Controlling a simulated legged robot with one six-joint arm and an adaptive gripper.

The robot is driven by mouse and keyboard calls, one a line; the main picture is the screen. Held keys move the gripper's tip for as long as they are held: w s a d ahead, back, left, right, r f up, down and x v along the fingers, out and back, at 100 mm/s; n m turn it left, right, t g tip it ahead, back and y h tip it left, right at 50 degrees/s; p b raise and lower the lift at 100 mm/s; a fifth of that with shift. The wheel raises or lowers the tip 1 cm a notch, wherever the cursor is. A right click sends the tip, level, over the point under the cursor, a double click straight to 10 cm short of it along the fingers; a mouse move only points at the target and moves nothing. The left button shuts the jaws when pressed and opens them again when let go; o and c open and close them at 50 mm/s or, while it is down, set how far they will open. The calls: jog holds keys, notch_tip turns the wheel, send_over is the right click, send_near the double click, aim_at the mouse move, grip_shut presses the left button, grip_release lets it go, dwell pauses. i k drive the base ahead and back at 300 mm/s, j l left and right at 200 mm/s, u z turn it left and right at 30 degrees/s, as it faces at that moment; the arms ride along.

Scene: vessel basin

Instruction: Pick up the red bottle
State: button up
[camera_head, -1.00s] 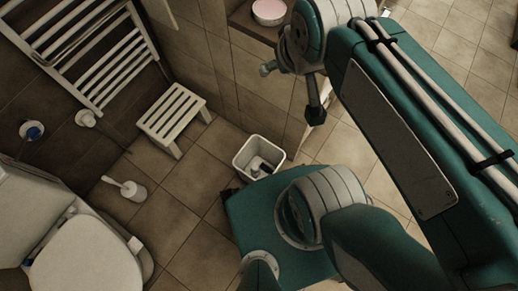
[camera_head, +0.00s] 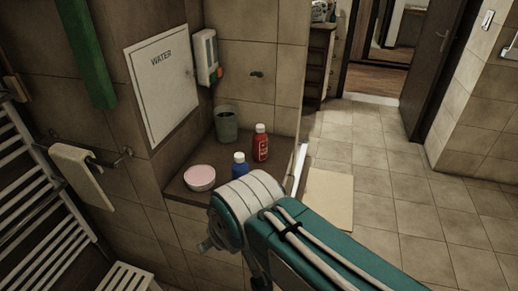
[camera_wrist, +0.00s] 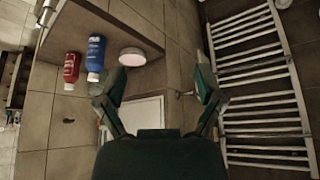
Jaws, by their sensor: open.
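The red bottle (camera_head: 261,143) with a white cap stands upright on a brown ledge (camera_head: 187,193) in the head view. A blue bottle (camera_head: 240,166) with a white cap stands close by, nearer to me. In the wrist view the red bottle (camera_wrist: 71,68) shows at the left, beyond the blue bottle (camera_wrist: 95,56). My gripper (camera_wrist: 159,74) is open and empty in the wrist view, with both bottles to the left of its left finger. In the head view my arm covers the area below the ledge, and the fingers cannot be made out.
A pink bowl (camera_head: 200,178) and a grey cup (camera_head: 226,126) stand on the ledge beside the bottles. A wall dispenser (camera_head: 207,57) and a white WATER panel (camera_head: 163,84) are behind. A towel rack (camera_head: 30,190) is at left. Tiled floor (camera_head: 385,185) lies open at right.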

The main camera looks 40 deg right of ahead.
aim_at(260, 139)
jog(key=k+l, duration=0.15)
jog(key=l, duration=0.2)
jog(key=k+l+u, duration=0.1)
jog(key=l, duration=0.25)
jog(key=k+l, duration=0.2)
jog(key=l, duration=0.15)
jog(key=k+l+u, duration=0.15)
jog(key=l, duration=0.2)
jog(key=l+u, duration=0.15)
jog(key=l, duration=0.5)
jog(key=l+u, duration=0.15)
jog(key=l, duration=0.5)
jog(key=i+l+u, duration=0.25)
jog(key=i+l, duration=0.4)
jog(key=i, duration=0.15)
